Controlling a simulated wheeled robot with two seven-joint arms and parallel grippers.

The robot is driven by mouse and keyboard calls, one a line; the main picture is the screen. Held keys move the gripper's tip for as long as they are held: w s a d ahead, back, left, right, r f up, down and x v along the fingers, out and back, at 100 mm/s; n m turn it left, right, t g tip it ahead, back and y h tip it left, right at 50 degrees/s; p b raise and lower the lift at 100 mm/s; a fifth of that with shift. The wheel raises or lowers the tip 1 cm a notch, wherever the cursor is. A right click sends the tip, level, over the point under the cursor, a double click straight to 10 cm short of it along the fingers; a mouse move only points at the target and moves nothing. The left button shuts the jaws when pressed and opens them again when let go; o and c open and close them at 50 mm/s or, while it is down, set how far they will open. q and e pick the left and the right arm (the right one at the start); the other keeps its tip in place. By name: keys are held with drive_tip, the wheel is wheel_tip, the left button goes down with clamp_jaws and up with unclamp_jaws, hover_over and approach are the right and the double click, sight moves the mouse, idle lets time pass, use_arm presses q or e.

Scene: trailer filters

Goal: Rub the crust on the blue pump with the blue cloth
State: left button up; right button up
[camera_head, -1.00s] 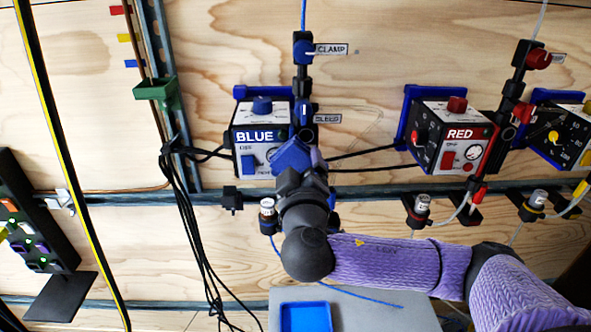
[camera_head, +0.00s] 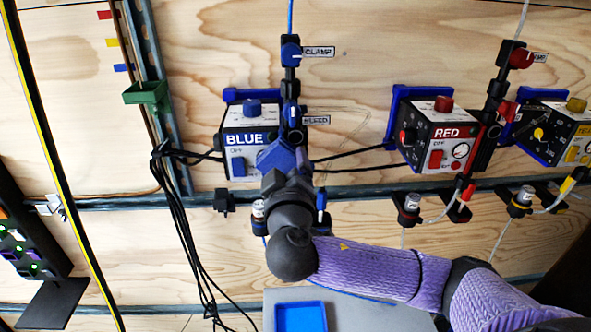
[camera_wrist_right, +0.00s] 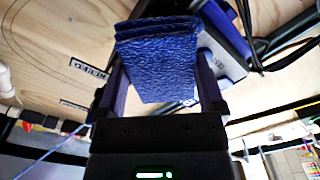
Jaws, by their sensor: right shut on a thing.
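The blue pump (camera_head: 240,118), a box with a BLUE label and a blue knob on top, is fixed to the wooden wall in the head view. My right gripper (camera_head: 282,163) is in front of its lower right part and hides it. That gripper is shut on the folded blue cloth (camera_wrist_right: 158,70), which sticks out between its two fingers in the right wrist view. The cloth also shows as a blue patch in the head view (camera_head: 277,156). I cannot tell whether it touches the pump. I cannot make out the crust. My left gripper is not in view.
The red pump (camera_head: 437,130) and a yellow pump (camera_head: 553,130) are to the right. Black cables (camera_head: 185,215) hang at the left of the blue pump. A green holder (camera_head: 147,95) is at upper left. A blue tray (camera_head: 301,318) lies below on a grey surface (camera_head: 365,315).

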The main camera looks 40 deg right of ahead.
drive_tip(key=shift+a, duration=0.15)
drive_tip(key=p+v, duration=0.1)
drive_tip(key=v, duration=0.3)
drive_tip(key=shift+s+a+p, duration=0.15)
drive_tip(key=shift+s+p, duration=0.15)
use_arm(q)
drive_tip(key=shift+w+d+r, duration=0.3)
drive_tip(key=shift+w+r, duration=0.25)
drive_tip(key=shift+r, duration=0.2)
use_arm(e)
drive_tip(key=shift+s+a, duration=0.2)
drive_tip(key=shift+s, duration=0.2)
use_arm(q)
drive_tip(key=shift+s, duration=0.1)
use_arm(e)
drive_tip(key=shift+s, duration=0.1)
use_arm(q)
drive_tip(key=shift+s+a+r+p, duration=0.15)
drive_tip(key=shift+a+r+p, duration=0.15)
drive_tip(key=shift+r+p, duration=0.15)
use_arm(e)
drive_tip(key=v, duration=0.3)
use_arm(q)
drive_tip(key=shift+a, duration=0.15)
